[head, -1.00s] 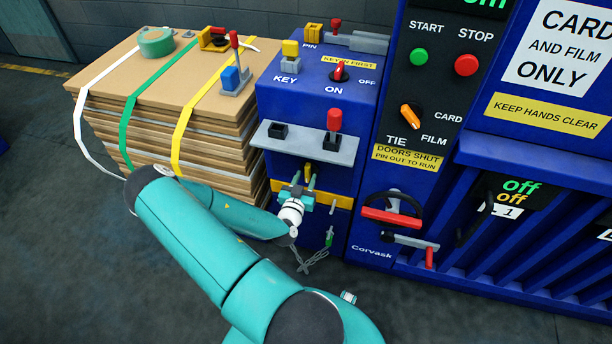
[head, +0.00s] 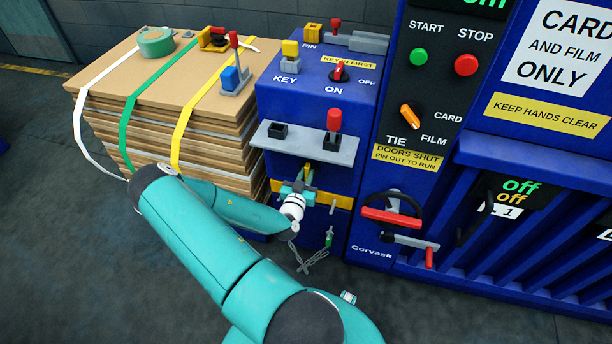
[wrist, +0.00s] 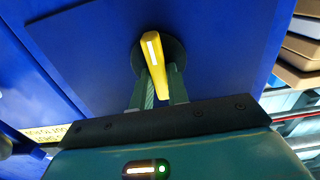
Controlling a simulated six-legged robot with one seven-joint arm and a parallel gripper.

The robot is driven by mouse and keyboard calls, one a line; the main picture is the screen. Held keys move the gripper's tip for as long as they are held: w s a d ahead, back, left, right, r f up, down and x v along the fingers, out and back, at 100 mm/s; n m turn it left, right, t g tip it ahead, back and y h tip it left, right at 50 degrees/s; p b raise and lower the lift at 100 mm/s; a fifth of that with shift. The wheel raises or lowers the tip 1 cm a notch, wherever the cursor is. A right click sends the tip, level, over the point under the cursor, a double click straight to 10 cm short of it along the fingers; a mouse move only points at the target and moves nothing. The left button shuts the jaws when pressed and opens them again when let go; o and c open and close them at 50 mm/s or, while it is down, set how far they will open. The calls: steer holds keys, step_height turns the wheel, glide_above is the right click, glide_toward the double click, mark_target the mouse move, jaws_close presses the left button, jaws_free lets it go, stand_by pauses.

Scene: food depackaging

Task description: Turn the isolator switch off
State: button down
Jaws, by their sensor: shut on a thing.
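My gripper (head: 301,186) is at the lower front of the blue control box (head: 280,103), and my arm comes to it from below. In the wrist view my gripper (wrist: 160,90) is shut on a yellow handle (wrist: 152,52) with a white line, standing on a dark round base on a blue face. The handle slants slightly there. In the head view a small part of the yellow handle (head: 308,172) shows above the fingers. A rotary switch with a red knob (head: 340,73), between the words ON and OFF, is on the box's sloping top. My gripper is well below it.
A shelf (head: 300,146) with a red-topped lever (head: 333,122) juts out above my gripper. Strapped cardboard (head: 190,110) is stacked to the left. A red-barred handle (head: 391,216) stands out to the right. A chain (head: 315,257) hangs below. Floor in front is clear.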

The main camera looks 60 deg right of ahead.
steer(key=n, duration=0.4)
steer(key=shift+w+a+f+n, duration=0.1)
steer(key=shift+w+n, duration=0.05)
steer(key=shift+n, duration=0.15)
steer(key=n, duration=0.4)
steer(key=shift+w+f+n, duration=0.1)
steer(key=shift+w+n, duration=0.05)
steer(key=shift+n, duration=0.15)
steer(key=shift+f+n, duration=0.15)
steer(key=shift+n, duration=1.95)
steer(key=shift+f+n, duration=0.1)
steer(key=shift+n, duration=2)
steer(key=c, duration=1.4)
jaws_free()
steer(key=shift+w, duration=0.1)
steer(key=shift+o, duration=0.2)
steer(key=shift+a, duration=0.1)
